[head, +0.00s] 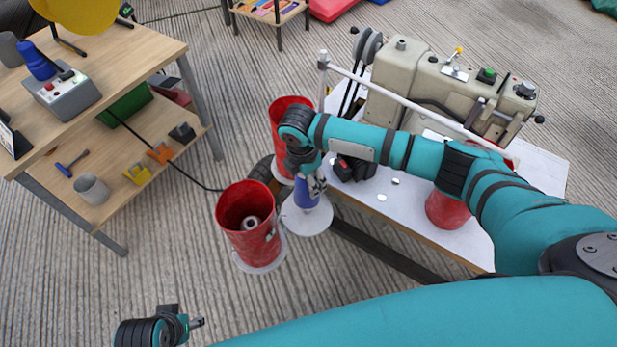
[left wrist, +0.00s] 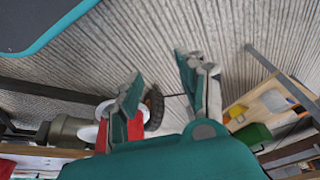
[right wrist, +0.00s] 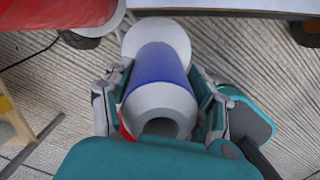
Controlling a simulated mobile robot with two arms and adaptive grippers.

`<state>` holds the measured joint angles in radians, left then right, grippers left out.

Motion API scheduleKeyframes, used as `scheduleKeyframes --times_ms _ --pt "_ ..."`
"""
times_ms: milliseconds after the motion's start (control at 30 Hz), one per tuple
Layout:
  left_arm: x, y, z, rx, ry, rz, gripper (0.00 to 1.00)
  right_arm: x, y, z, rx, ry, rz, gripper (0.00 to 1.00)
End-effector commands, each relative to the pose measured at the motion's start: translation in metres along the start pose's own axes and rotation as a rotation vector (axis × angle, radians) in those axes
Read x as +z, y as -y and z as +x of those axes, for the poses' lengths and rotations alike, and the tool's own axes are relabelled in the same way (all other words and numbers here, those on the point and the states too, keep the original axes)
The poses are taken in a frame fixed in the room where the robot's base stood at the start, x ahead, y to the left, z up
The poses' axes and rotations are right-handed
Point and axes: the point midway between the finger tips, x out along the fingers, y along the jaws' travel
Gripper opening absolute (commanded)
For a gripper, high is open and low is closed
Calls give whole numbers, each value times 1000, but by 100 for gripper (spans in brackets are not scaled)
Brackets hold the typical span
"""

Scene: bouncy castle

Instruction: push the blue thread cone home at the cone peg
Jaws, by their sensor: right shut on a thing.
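The blue thread cone (head: 306,194) stands over a round white plate (head: 306,219) beside the sewing table. My right gripper (head: 304,182) is shut on the cone. In the right wrist view the cone (right wrist: 160,67) sits between the fingers of the gripper (right wrist: 160,100), its hollow pale end facing the camera and the white plate (right wrist: 160,34) beyond its far end. The peg is hidden, and I cannot tell whether the cone touches the plate. My left gripper (head: 192,323) is at the lower left of the head view. In the left wrist view its fingers (left wrist: 160,85) are apart and empty.
A red container (head: 248,228) with a spool inside stands left of the cone, another red one (head: 287,112) behind. The sewing machine (head: 430,90) is on the white table (head: 540,165). A wooden bench (head: 120,60) stands at left.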

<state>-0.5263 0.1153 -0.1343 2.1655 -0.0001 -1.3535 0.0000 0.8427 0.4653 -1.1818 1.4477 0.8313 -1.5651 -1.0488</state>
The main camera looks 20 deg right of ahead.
Motion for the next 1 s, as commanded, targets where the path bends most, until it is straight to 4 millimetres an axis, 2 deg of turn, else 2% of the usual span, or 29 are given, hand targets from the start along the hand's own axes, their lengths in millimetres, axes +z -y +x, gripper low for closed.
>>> scheduleKeyframes --times_ms 333,600,1000 --pt "-2 -1 -1 2 -10 -1 40 0 0 -1 1 0 0 14" --pt "7 -2 11 4 13 -2 40 0 0 -1 0 1 0 14" --pt "10 -3 23 6 15 1 40 0 0 -1 -1 2 0 14"
